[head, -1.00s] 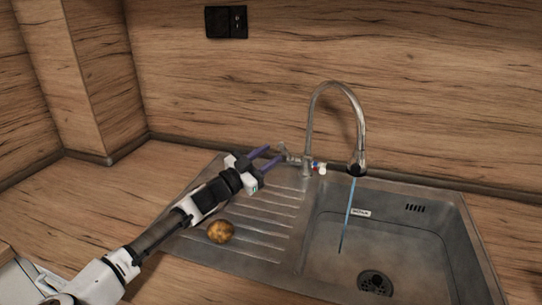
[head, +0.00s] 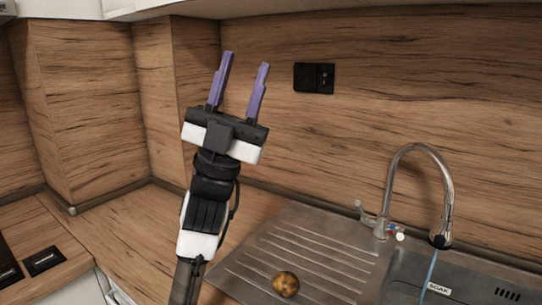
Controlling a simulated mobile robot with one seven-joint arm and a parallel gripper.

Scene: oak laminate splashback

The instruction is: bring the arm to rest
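My gripper (head: 241,84) is raised in front of the oak splashback, left of the middle of the head view. Its two purple fingers point up and stand wide apart with nothing between them. The arm comes up from the bottom edge and is clear of the sink and the worktop in the picture.
A brownish round item, perhaps a potato (head: 285,284), lies on the ribbed drainboard (head: 312,236). The tap (head: 447,190) stands at the right, with a thin blue stream below its spout into the sink basin (head: 470,280). A black socket (head: 314,77) is on the splashback.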

